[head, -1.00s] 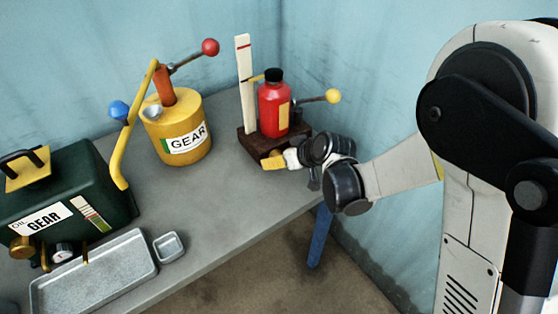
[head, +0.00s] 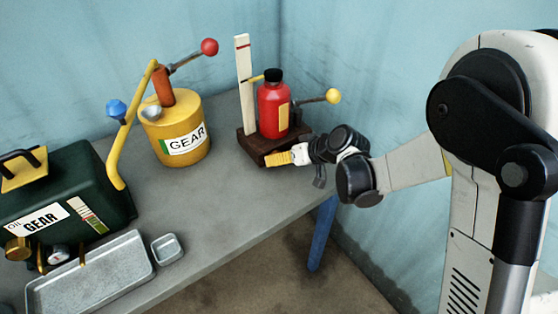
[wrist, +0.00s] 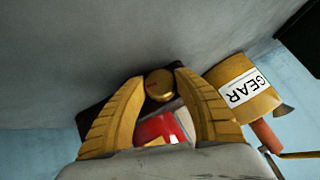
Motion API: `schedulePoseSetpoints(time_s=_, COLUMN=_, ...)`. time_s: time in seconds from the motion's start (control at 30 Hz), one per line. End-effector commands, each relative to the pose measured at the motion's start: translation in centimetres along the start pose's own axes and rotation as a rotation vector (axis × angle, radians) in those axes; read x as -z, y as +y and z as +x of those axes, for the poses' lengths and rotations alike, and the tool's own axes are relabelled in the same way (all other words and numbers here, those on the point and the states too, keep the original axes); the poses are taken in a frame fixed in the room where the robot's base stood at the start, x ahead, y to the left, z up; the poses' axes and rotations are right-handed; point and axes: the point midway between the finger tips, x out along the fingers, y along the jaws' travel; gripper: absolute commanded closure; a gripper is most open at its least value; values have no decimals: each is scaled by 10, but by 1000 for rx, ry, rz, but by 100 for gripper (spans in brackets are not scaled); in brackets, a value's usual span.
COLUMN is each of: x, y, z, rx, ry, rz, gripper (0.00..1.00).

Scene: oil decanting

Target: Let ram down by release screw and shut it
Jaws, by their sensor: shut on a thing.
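The red jack (head: 268,112) with a black cap stands upright on a dark base (head: 250,148) at the back right of the table. A brass release screw (wrist: 159,84) shows low at the jack's front in the wrist view. My gripper (head: 268,160) has yellow ribbed fingers at the base's front edge. In the wrist view the fingers are on either side of the screw head, and my gripper is shut on it. The red body also shows between the fingers (wrist: 160,128). The fingers hide the screw in the head view.
A white marked post (head: 243,75) and a yellow-knobbed lever (head: 333,96) stand at the jack. A yellow GEAR can (head: 180,150), dark green GEAR tank (head: 80,185), grey tray (head: 140,245) and small dish (head: 167,248) are left. Blue walls are close behind.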

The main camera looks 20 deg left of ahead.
Motion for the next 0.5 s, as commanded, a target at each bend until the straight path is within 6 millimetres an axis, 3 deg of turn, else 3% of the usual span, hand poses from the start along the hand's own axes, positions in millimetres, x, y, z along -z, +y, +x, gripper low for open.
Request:
schedulePoseSetpoints(time_s=0.27, x=0, y=0, z=0, rx=5, ry=-2, rz=4, gripper=93)
schedulePoseSetpoints(time_s=0.3, x=0, y=0, z=0, rx=5, ry=-2, rz=4, gripper=50)
schedulePoseSetpoints(time_s=0.33, x=0, y=0, z=0, rx=5, ry=-2, rz=4, gripper=41)
schedulePoseSetpoints(time_s=0.5, x=0, y=0, z=0, rx=4, ry=-1, rz=4, gripper=39)
